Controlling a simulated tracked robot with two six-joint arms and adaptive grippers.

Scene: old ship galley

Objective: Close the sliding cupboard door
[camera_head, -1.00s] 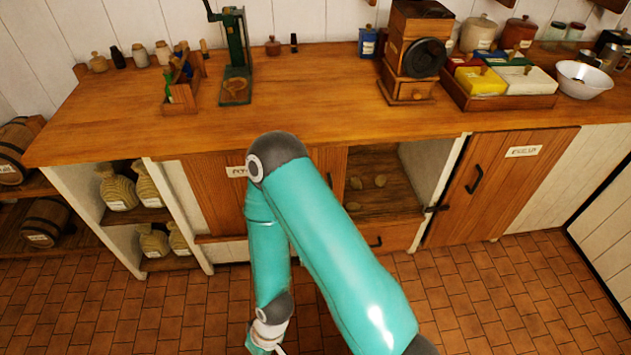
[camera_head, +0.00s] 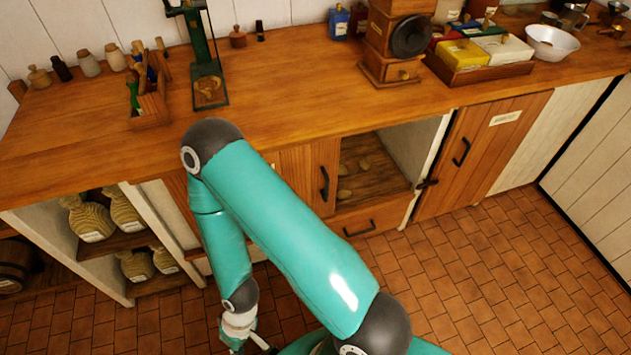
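The sliding cupboard door (camera_head: 309,172) is a brown wooden panel with a black vertical handle (camera_head: 324,184), under the counter. My teal arm hides much of its left part. To its right is an open compartment (camera_head: 375,170) with a few small pale round things on its floor. The arm comes in from the lower right, so I take it as my right one. It bends at the counter's front and hangs down to my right gripper (camera_head: 248,343), low at the bottom edge, apart from the door. The gripper is partly cut off. My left gripper is out of view.
Another wooden door (camera_head: 485,155) with a handle and label is right of the compartment. The counter (camera_head: 275,95) holds a green press (camera_head: 207,70), a grinder (camera_head: 392,45) and a white bowl (camera_head: 552,42). The tiled floor (camera_head: 490,270) is clear at right.

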